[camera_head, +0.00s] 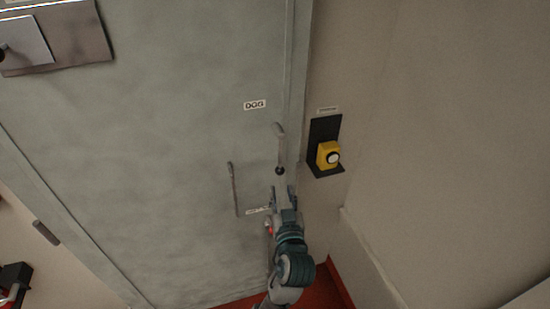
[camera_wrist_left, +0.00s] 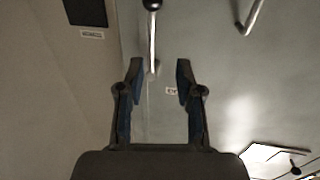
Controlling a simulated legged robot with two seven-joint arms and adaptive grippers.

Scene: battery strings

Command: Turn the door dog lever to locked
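The door dog lever (camera_head: 279,148) is a thin pale bar on the grey-green door (camera_head: 160,150), below a "DOG" label (camera_head: 255,104). It hangs about straight down from its upper end, with a black knob at its lower end. My left gripper (camera_head: 282,191) is open and empty, just below the knob in the head view. In the left wrist view, which is turned upside down, the lever (camera_wrist_left: 152,42) runs from the top edge to between the open fingertips (camera_wrist_left: 160,68). I see no contact. My right gripper is not in view.
A fixed pull handle (camera_head: 235,190) is on the door left of the lever. A yellow box (camera_head: 327,154) on a black plate is on the wall to the right. A small label (camera_head: 258,210) sits beside my left gripper. The floor is red.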

